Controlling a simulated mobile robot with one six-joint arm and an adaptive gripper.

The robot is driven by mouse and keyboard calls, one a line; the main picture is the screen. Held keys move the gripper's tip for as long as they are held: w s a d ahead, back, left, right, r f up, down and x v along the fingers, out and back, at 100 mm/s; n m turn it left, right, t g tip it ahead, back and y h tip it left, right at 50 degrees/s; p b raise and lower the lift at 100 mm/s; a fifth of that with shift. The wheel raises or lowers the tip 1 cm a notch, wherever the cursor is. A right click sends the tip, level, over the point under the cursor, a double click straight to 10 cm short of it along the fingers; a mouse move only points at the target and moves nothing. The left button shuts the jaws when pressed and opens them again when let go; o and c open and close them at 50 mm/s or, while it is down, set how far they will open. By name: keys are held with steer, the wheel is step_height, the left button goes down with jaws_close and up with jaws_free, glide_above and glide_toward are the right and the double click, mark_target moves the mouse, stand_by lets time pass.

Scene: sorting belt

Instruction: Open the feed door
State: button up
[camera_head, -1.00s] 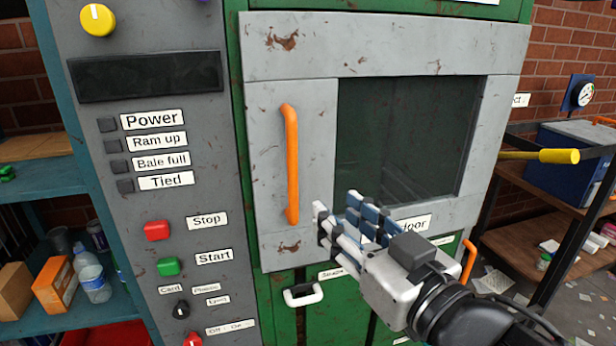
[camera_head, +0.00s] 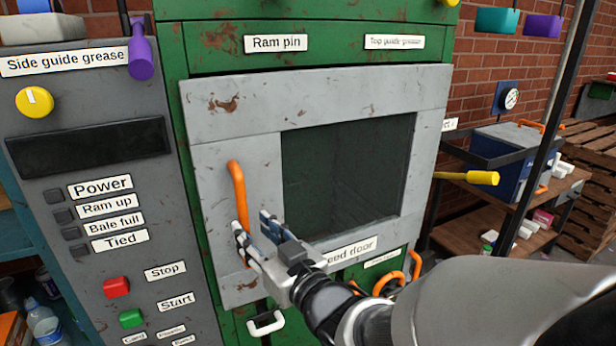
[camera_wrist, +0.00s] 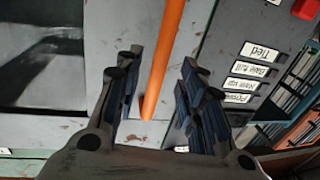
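The feed door (camera_head: 300,106) is a grey, rust-spotted panel with a dark window, set in the green machine. It looks shut. Its upright orange handle (camera_head: 237,190) is on the left side of the door. My gripper (camera_head: 254,232) is at the lower part of the handle. In the wrist view the handle (camera_wrist: 166,50) runs down between the two open fingers of my gripper (camera_wrist: 152,95), with space on both sides. The "feed door" label (camera_head: 350,250) is partly hidden by my arm.
A grey control panel (camera_head: 85,240) with red and green buttons stands left of the door. A white handle (camera_head: 266,324) is below it. A yellow-ended bar (camera_head: 480,177) sticks out at the right, near a shelf with a blue box (camera_head: 510,150).

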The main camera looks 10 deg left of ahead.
mark_target(246, 223)
steer(key=x, duration=0.5)
steer(key=shift+w+a, duration=0.1)
steer(key=shift+c, duration=0.5)
jaws_close()
